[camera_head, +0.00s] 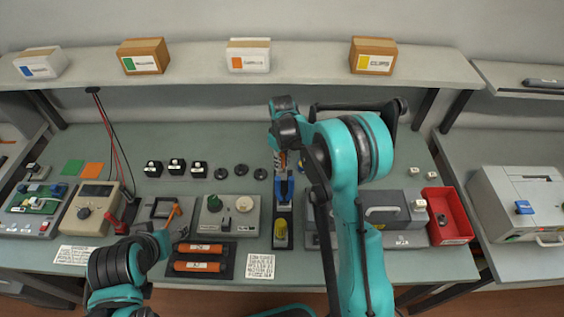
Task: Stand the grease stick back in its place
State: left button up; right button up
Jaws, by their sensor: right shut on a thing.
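My right gripper (282,172) points down above the dark narrow stand (283,211) at the middle of the bench. It is shut on a slim item, which I take to be the grease stick; the gripper hides most of it. A blue piece (284,189) shows just below the fingers, at the stand's far part; I cannot tell if it is the stick or touches the stand. A yellow piece (281,233) stands in the stand's near part. My left arm is at the lower left; its gripper (163,236) is small and its jaws are unclear.
Left of the stand are a grey-green device with knobs (228,217) and a black tray (229,262) with orange cartridges. Right are a grey case (395,206) and a red bin (449,214). A shelf (310,70) with several boxes overhangs the back.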

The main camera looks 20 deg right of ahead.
jog(key=shift+f+b, duration=0.4)
jog(key=shift+f, duration=0.2)
dwell(0.3)
jog(key=o, duration=1)
jog(key=shift+c, duration=0.2)
jog(key=shift+r, duration=0.1)
notch_tip(320, 180, up, 12)
jog(key=shift+f, duration=0.1)
